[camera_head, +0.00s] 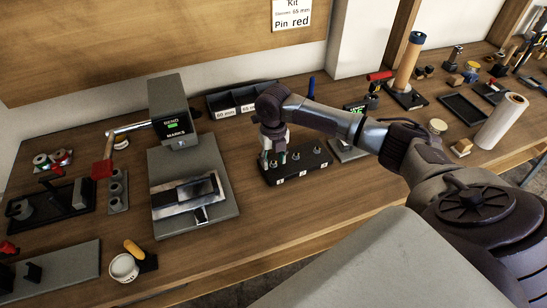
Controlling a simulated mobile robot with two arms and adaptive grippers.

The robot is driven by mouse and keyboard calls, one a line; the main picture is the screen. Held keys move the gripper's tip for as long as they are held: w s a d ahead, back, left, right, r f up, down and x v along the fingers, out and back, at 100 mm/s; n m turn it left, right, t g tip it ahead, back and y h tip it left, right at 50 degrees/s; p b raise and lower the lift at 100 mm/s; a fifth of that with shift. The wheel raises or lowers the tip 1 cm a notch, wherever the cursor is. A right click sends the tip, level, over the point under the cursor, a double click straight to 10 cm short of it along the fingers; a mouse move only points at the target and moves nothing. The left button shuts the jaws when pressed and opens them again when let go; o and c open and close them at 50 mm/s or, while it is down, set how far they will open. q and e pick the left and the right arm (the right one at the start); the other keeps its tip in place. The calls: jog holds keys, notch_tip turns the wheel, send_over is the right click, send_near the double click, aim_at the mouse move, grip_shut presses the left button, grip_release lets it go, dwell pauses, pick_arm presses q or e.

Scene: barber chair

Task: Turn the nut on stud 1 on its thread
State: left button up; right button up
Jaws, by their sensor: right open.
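A long black block (300,170) with several short metal studs and small white number labels lies on the workbench. The labels are too small to read surely, so I cannot tell which stud is stud 1. My right gripper (274,156) points down over the left end of this block, with its fingers around or just beside the leftmost stud. It is open. Any nut there is hidden by the fingers or too small to make out. My left gripper is not in view.
A grey bending machine (185,155) stands left of the block. A dark divided bin (240,100) is behind it, and a small device with a green display (357,106) is at right. A white cup (123,268) stands at the front left. Bare bench lies in front of the block.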

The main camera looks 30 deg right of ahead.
grip_shut()
dwell(0.4)
